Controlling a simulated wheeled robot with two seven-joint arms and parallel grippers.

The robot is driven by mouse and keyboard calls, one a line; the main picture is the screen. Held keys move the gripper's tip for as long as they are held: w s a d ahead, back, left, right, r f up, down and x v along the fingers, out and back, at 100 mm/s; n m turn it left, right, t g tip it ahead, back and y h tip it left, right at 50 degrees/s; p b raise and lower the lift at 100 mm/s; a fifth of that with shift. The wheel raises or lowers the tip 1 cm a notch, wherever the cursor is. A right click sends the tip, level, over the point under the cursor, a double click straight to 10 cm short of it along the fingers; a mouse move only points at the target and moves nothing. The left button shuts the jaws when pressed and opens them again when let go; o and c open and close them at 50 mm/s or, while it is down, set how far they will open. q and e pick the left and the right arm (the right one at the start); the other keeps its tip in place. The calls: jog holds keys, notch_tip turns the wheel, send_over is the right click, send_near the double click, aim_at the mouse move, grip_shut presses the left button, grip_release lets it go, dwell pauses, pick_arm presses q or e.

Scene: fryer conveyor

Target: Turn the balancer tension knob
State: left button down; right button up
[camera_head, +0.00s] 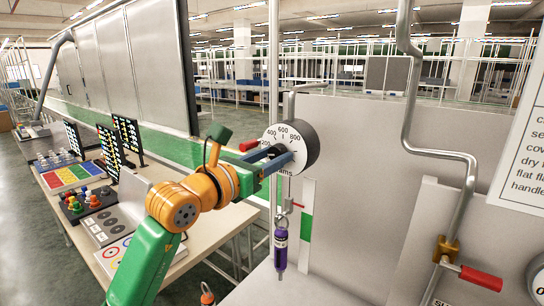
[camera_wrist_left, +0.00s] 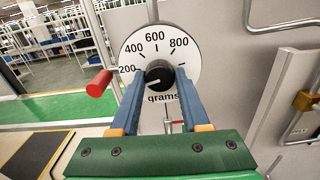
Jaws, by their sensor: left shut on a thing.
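The balancer tension knob (camera_wrist_left: 158,74) is a small black knob at the centre of a round white dial (camera_wrist_left: 160,45), marked from 200 upward with "grams" below. A pale mark on the knob points to the lower left, below the 200. My left gripper (camera_wrist_left: 159,78) has its blue fingers on both sides of the knob and is shut on it. In the head view, the dial (camera_head: 288,134) faces my left gripper (camera_head: 279,160), whose fingers hide the knob there. A purple tool (camera_head: 281,247) hangs below the dial. My right gripper is not in view.
A red handle (camera_head: 249,145) sticks out just left of the dial. A bent pipe with a red valve lever (camera_head: 481,278) is on the right by grey panels. A table (camera_head: 213,230) with game boards and small parts stands at left, beside a green conveyor.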

pick_arm(q)
jog(key=shift+f+m+b, duration=0.1)
jog(key=shift+m+b, duration=0.85)
jog(key=shift+m, duration=0.15)
jog(key=m+b, duration=0.1)
jog(key=m, duration=0.1)
jog(key=shift+m+b, duration=0.3)
jog(key=m+b, duration=0.1)
jog(key=m, duration=0.2)
jog(key=shift+m, duration=0.3)
jog(key=m, duration=0.1)
jog(key=m+b, duration=0.1)
jog(key=m, duration=0.1)
jog(key=shift+a+r+m, duration=0.1)
jog(key=shift+r+m, duration=0.1)
jog(key=shift+m, duration=0.1)
jog(key=m, duration=0.3)
jog(key=shift+m+b, duration=0.35)
jog(key=shift+m, duration=0.05)
jog(key=m, duration=0.4)
jog(key=shift+r, duration=0.1)
jog(key=m, duration=0.4)
jog(key=shift+m+p, duration=0.5)
jog(key=shift+m, duration=1.7)
